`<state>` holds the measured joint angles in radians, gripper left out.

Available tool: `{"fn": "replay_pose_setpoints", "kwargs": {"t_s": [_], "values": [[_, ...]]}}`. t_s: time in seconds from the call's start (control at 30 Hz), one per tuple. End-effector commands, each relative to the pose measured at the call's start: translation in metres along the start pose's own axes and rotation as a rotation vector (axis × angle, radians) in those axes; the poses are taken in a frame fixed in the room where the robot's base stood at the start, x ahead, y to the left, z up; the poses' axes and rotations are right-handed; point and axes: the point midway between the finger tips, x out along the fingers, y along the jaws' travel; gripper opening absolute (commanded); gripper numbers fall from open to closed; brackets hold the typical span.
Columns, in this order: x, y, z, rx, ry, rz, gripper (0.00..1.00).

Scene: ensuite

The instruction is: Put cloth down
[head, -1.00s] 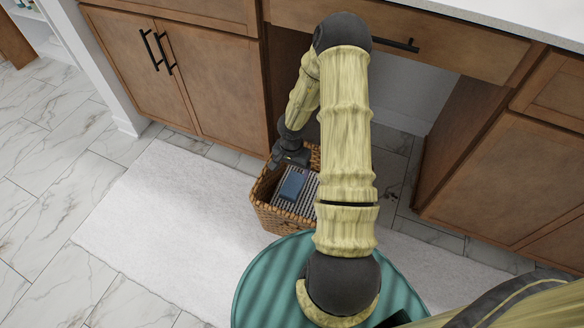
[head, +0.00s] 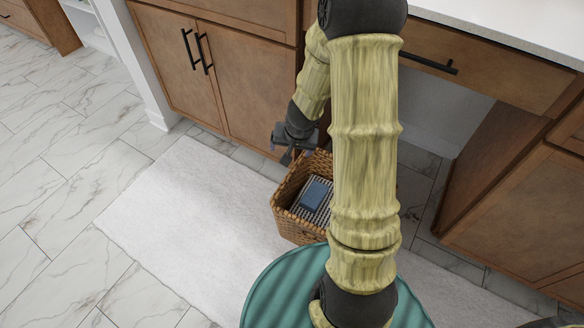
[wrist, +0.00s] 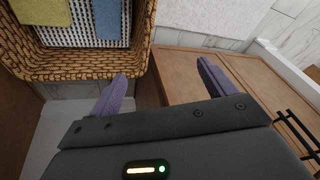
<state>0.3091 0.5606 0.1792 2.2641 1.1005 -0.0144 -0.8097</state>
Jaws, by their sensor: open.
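A woven wicker basket (head: 290,225) stands on the floor below the cabinets. Inside lie a blue cloth (head: 314,194) and a black-and-white patterned cloth beneath it. The wrist view shows the basket (wrist: 85,66) at top left with the blue cloth (wrist: 108,20), the patterned cloth (wrist: 78,31) and a yellow-green cloth (wrist: 40,11) in it. My gripper (head: 288,158) is beside the basket's far left edge. In the wrist view its purple fingers (wrist: 160,86) are spread apart with nothing between them. My arm hides the basket's right side in the head view.
Wooden cabinets (head: 215,90) with black handles stand behind the basket. A white rug (head: 190,200) lies to its left. Part of my green base is close in front of the basket. The marble-tiled floor (head: 60,150) at left is clear.

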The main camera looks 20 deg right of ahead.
Motion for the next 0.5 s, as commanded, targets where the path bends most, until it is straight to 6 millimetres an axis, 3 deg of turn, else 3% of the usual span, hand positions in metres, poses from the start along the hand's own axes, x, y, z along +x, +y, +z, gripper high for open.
{"fn": "replay_pose_setpoints", "kwargs": {"t_s": [0.03,0.2,0.33,0.5], "values": [[-0.018,-0.010,0.006,-0.051,0.004,-0.019,0.83],[-0.066,-0.031,0.035,-0.197,-0.021,-0.056,0.83],[-0.100,-0.033,0.064,-0.299,-0.051,-0.050,0.83],[-0.138,-0.021,0.099,-0.412,-0.086,-0.001,0.83]]}}
